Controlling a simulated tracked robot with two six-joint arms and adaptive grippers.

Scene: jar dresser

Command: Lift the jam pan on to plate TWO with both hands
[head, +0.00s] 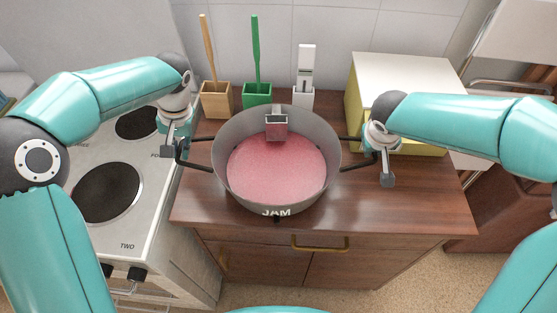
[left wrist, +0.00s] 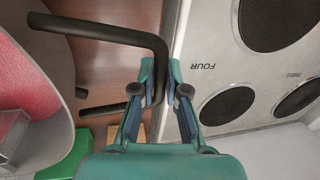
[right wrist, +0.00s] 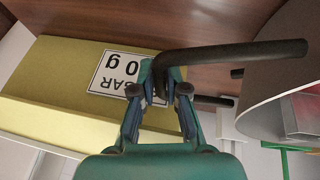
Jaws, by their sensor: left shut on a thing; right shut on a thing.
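The grey jam pan (head: 221,150), marked JAM and holding pink-red jam, is over the wooden dresser top; I cannot tell whether it touches it. My left gripper (head: 176,148) is shut on its left black handle, which shows between the fingers in the left wrist view (left wrist: 158,75). My right gripper (head: 376,153) is shut on the right black handle, also seen in the right wrist view (right wrist: 235,53). Plate TWO (head: 106,192) is the bare dark front plate on the white stove, left of the dresser, beside the label TWO.
Behind the pan stand a wooden holder (head: 216,101), a green holder (head: 257,95) and a white holder (head: 303,97) with upright tools. A yellow box (head: 357,95) stands back right. Another plate (head: 136,123) is behind plate TWO. A small square box (head: 276,125) is inside the pan's far wall.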

